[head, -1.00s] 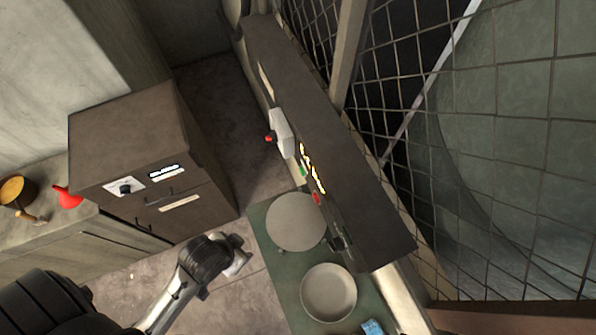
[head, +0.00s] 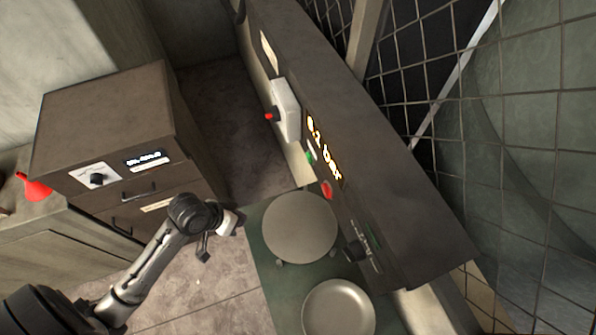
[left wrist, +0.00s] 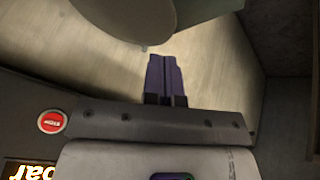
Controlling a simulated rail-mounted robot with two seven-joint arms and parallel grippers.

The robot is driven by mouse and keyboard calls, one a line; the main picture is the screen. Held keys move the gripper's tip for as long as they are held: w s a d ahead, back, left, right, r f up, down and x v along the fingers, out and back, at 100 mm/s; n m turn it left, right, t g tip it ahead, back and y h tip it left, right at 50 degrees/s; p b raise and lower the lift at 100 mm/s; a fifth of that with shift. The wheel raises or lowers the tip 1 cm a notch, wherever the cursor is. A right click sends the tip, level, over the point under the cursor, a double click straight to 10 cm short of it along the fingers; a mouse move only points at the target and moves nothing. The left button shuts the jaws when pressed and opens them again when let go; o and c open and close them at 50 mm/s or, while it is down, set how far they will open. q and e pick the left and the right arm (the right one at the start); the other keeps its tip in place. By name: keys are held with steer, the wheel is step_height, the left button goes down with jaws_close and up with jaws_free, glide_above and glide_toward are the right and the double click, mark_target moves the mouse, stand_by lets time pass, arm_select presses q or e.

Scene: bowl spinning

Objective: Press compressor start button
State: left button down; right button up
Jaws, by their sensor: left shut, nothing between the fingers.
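The dark console (head: 385,200) has a lit pressure readout (head: 322,148) ending in "bar". A green button (head: 311,157) and a red button (head: 326,190) are on its front face. The red button also shows at the left in the left wrist view (left wrist: 51,122); the green button cannot be made out there. My left gripper shows in the left wrist view (left wrist: 165,62) with its dark purple fingers together, empty. In the head view its arm reaches in from lower left, and the hand is left of the console, apart from the buttons. My right gripper is not in view.
A round grey plate (head: 300,228) and a bowl (head: 338,310) stand on the green surface (head: 272,290) below the buttons. A white box with a red knob (head: 286,109) is on the console's upper part. A brown cabinet (head: 110,125) stands at left.

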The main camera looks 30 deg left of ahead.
arm_select(q)
steer(key=w+r+n+t+h, duration=0.3)
steer(key=r+n+t+h, duration=0.1)
steer(key=n, duration=1)
steer(key=w+a+r+n+t+h, duration=0.1)
steer(key=w+r+n+t+h, duration=0.2)
steer(key=n, duration=1.2)
steer(key=shift+w+r+t+h, duration=0.4)
steer(key=shift+w+r+t, duration=0.3)
steer(key=shift+r+t, duration=0.55)
steer(key=shift+r, duration=0.1)
steer(key=p, duration=0.2)
glide_toward(307, 159)
steer(key=x, duration=0.5)
steer(key=shift+w+d+r, duration=0.15)
steer(key=shift+w, duration=0.05)
steer(key=shift+x, duration=1.05)
